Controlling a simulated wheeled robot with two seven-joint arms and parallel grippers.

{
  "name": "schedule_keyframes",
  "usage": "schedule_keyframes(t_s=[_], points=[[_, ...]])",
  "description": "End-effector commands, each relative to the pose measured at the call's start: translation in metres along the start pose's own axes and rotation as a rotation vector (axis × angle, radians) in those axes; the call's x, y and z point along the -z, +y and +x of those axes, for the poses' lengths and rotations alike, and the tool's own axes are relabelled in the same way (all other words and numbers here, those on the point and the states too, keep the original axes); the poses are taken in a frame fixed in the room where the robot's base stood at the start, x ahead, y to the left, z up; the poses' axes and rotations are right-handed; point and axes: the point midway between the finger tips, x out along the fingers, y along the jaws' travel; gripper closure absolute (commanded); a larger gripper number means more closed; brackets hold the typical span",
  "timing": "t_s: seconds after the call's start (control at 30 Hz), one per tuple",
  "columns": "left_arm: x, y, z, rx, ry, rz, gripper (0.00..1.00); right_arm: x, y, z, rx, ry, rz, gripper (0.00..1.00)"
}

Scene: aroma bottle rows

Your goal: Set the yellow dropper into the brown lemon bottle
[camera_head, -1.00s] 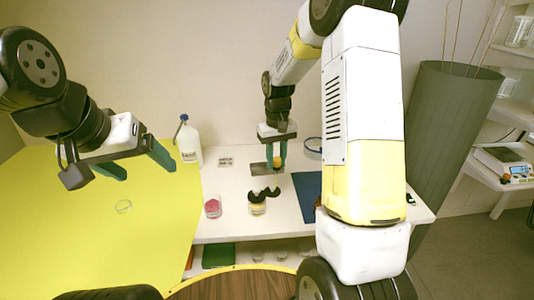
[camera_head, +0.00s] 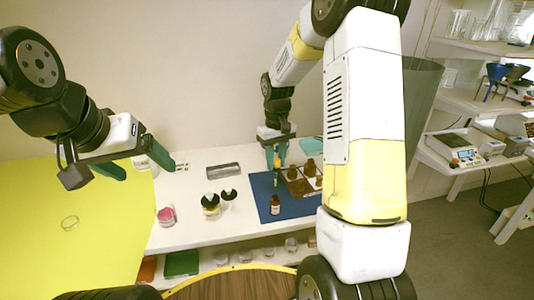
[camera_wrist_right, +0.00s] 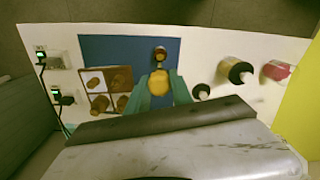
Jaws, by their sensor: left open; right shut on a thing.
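The yellow dropper (camera_head: 277,162) is held between the fingers of my right gripper (camera_head: 277,157), raised above the blue mat (camera_head: 262,188). Its rounded yellow top (camera_wrist_right: 159,83) shows between the fingers in the right wrist view; its lower part is hard to make out. A small brown bottle (camera_head: 275,206) with a pale label stands upright on the mat, nearer the camera than the gripper. In the right wrist view the brown bottle (camera_wrist_right: 160,54) lies just beyond the fingertips, apart from them. My left gripper (camera_head: 142,165) is open and empty, over the table's left side.
A rack (camera_head: 294,186) with several brown bottles stands on the mat, right of the gripper. Two black-topped jars (camera_head: 211,208) and a pink jar (camera_head: 166,216) stand left of the mat. A grey tray (camera_head: 224,170) lies behind. Shelves with glassware and scales are at right.

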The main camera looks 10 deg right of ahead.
Motion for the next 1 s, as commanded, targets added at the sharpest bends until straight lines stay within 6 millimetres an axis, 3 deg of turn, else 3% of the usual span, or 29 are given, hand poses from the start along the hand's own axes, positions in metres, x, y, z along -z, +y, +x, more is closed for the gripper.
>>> schedule_keyframes(t_s=[0.6, 1.0], points=[[0.0, 0.0, 0.0, 0.0, 0.0, 0.0, 0.19, 0.0, 0.0, 0.034, 0.001, -0.002, 0.001, 0.83], [0.0, 0.0, 0.0, 0.0, 0.0, 0.0, 0.19, 0.0, 0.0, 0.039, 0.0, 0.0, 0.001, 0.83]])
